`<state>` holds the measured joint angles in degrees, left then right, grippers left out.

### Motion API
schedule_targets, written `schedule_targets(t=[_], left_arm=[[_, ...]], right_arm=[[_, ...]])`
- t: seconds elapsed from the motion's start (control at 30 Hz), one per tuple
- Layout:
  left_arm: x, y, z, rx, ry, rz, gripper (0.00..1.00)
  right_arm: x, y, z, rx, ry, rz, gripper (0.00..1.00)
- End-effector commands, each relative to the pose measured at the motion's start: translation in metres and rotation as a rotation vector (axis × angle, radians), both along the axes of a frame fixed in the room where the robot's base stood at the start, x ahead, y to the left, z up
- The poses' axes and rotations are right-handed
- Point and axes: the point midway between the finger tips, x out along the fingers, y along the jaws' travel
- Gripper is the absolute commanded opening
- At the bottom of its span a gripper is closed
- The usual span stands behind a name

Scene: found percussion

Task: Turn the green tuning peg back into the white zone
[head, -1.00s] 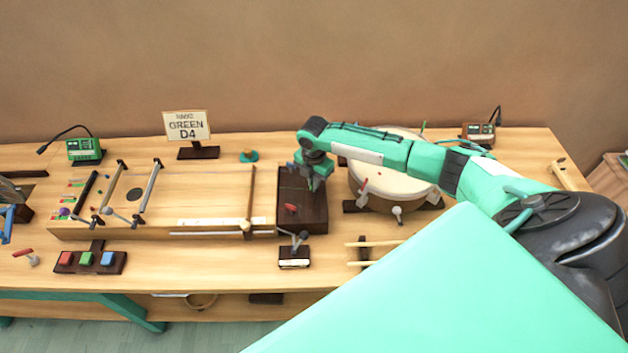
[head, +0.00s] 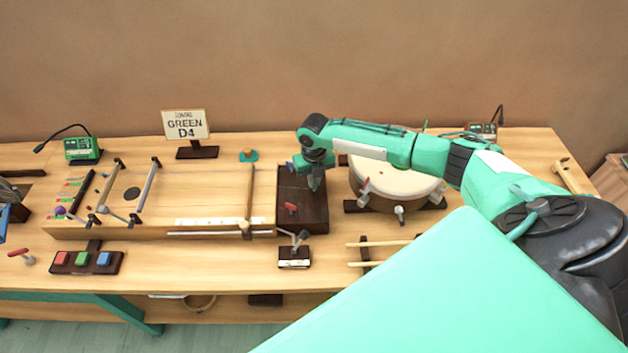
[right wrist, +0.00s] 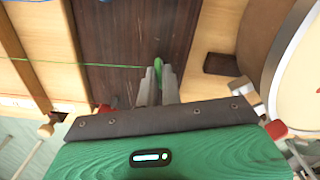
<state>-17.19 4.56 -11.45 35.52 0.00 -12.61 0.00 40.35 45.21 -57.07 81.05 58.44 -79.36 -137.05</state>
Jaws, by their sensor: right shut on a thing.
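The green tuning peg (right wrist: 158,65) stands on the dark wooden peg block, which shows in the head view (head: 314,216) and in the right wrist view (right wrist: 115,22). My right gripper (head: 315,187) reaches down over this block. In the right wrist view its two fingers (right wrist: 159,78) are shut on the green peg. A thin green string (right wrist: 70,63) runs left from the peg. A red peg (head: 290,208) stands nearer on the same block. I cannot make out the white zone. My left gripper is not in view.
A sign (head: 185,126) reading GREEN D4 stands behind the long wooden soundboard (head: 205,190). A green tuner box (head: 82,150) is at the back left. A drum (head: 393,182) stands close right of the block. A small lever stand (head: 294,256) is in front.

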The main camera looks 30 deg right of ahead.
Motion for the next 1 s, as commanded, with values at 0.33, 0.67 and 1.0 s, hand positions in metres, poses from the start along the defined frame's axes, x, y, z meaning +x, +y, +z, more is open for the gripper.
schedule_targets(t=[0.33, 0.67, 1.0], left_arm=[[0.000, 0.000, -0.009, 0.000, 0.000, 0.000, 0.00], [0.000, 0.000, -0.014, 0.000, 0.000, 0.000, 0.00], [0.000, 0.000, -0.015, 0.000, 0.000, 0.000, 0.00]], right_arm=[[0.000, 0.001, -0.001, 0.000, -0.001, 0.305, 0.00], [0.000, 0.000, -0.001, 0.001, -0.001, 0.490, 0.00], [0.000, 0.000, 0.000, 0.000, 0.001, 0.553, 0.00]])
